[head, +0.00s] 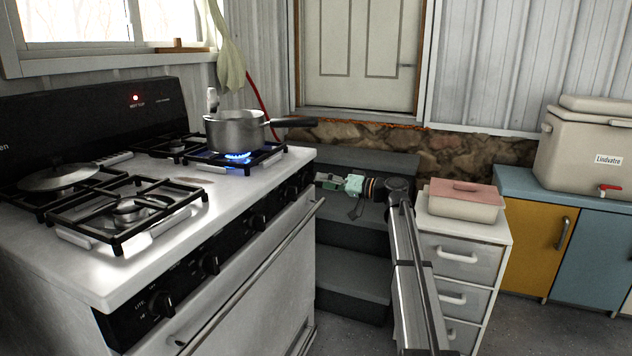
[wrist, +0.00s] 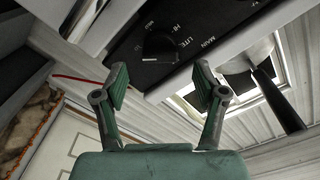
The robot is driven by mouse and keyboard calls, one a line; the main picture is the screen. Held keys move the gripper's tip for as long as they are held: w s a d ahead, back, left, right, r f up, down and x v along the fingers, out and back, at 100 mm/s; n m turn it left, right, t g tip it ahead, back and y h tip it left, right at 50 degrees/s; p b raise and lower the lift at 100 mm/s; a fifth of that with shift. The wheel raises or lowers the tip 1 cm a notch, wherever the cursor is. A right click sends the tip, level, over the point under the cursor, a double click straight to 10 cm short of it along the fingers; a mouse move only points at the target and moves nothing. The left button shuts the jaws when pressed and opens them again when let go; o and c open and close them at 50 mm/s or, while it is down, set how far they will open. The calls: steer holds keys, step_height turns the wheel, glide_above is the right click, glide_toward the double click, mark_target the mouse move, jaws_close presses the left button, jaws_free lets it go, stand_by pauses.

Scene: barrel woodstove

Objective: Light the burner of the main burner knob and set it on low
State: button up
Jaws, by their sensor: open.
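The main burner knob (wrist: 158,46) is a dark round knob on the stove's black control panel, with the words LITE, HI and MAIN printed near it in the wrist view. Its exact pointer setting is hard to read. My gripper (wrist: 161,84) is open and empty, its two green fingers spread, pointing at the knob and apart from it. In the head view my gripper (head: 325,180) is at the right end of the stove front, close to the panel.
A lidded pan (head: 58,177) sits on the left of the stove (head: 180,215). The oven handle (head: 262,262) runs below the knobs. Dark steps (head: 345,270) lie behind my arm, and a white drawer unit (head: 465,235) with a pink-lidded box (head: 466,200) stands to the right.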

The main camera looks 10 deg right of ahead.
steer(key=v, duration=0.8)
stand_by(0.4)
